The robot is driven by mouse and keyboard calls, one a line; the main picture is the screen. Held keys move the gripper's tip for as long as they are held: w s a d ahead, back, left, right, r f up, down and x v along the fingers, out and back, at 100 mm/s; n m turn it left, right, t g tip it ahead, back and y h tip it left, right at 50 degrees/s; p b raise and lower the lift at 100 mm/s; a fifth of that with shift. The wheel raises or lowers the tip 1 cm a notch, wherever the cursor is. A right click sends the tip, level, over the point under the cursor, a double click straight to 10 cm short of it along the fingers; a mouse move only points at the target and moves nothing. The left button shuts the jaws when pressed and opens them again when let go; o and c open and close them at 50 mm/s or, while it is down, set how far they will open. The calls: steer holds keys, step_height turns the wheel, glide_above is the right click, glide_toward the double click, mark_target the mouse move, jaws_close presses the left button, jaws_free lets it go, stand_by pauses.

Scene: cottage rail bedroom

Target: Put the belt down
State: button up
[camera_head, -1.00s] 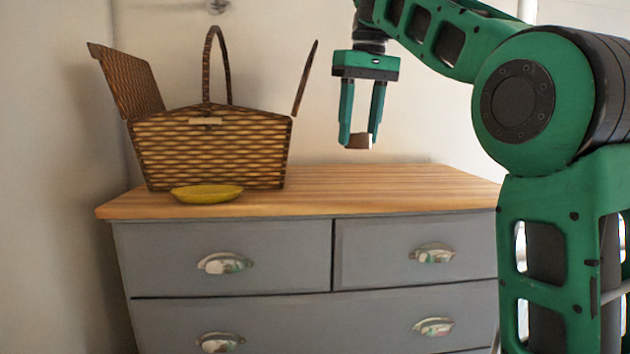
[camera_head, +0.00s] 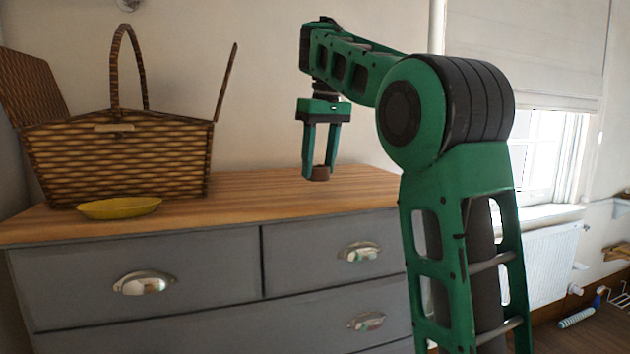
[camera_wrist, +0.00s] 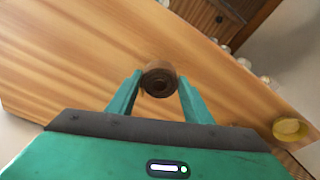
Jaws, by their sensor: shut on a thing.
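The belt (camera_head: 320,173) is a small brown coil held between the fingertips of my gripper (camera_head: 321,170). In the wrist view the belt (camera_wrist: 159,80) shows as a round rolled coil between the two teal fingers of my gripper (camera_wrist: 158,92). My gripper points down over the wooden top of the grey dresser (camera_head: 260,190), toward its right part. The gap between the belt and the dresser top looks small, but I cannot tell whether they touch.
A wicker basket (camera_head: 115,160) with raised lids stands on the dresser's left part. A yellow dish (camera_head: 120,208) lies in front of it; it also shows in the wrist view (camera_wrist: 289,129). The wood between basket and gripper is clear. A window (camera_head: 540,160) and radiator (camera_head: 548,262) are at right.

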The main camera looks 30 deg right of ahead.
mark_target(319, 168)
steer(key=shift+f, duration=1.7)
steer(key=shift+f, duration=0.1)
steer(key=o, duration=1.1)
steer(key=r, duration=0.3)
steer(key=s+r, duration=0.1)
steer(key=r, duration=0.7)
steer(key=shift+s+d+r, duration=0.15)
steer(key=shift+s+d, duration=0.05)
steer(key=shift+s, duration=0.05)
steer(key=shift+s+r, duration=0.1)
steer(key=shift+r, duration=0.3)
